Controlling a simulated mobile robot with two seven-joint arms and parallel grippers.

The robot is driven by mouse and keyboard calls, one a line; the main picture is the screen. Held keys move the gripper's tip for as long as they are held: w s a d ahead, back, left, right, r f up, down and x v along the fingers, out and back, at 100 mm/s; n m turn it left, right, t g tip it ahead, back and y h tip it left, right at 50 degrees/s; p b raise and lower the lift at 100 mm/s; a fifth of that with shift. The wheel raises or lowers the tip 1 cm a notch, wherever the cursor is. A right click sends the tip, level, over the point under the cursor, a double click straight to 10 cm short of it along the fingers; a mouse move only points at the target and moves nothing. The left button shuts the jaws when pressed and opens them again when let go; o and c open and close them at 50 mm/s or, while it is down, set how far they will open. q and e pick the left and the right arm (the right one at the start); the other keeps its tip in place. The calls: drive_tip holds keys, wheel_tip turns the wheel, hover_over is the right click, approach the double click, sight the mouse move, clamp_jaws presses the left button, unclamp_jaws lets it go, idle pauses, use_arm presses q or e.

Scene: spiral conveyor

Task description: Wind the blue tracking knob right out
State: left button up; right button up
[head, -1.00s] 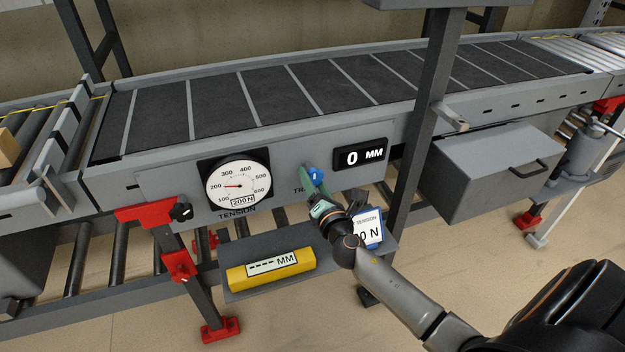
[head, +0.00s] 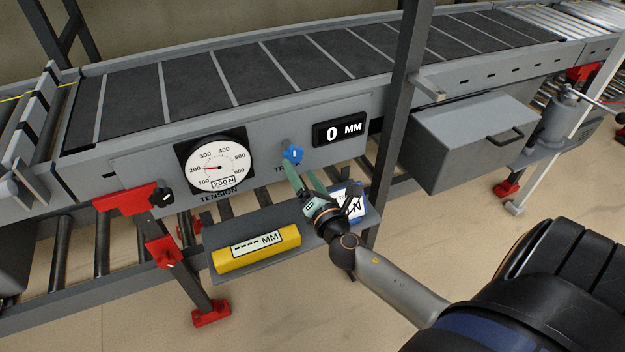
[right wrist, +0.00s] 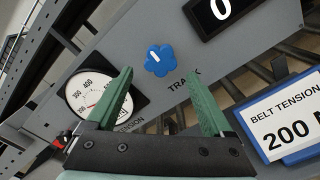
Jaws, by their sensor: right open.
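The blue tracking knob (head: 292,155) is on the grey side panel of the conveyor, above the partly hidden TRACK label. In the right wrist view the knob (right wrist: 160,60) is lobed, with a white mark on its face. My right gripper (head: 299,172) has green fingers and is just below and in front of the knob. In the right wrist view the gripper (right wrist: 164,88) is open and empty, and the knob shows beyond the fingertips, between their lines, apart from them. My left gripper is not in view.
A tension dial (head: 212,167) reads about 200 N, with a black knob (head: 161,197) on a red bracket at its lower left. A shelf below holds a yellow gauge (head: 257,249) and a belt tension card (head: 350,203). A dark post (head: 398,110) stands to the right.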

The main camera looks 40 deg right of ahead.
drive_tip(key=v, duration=0.6)
drive_tip(key=shift+s+b, duration=0.25)
drive_tip(key=shift+b, duration=0.15)
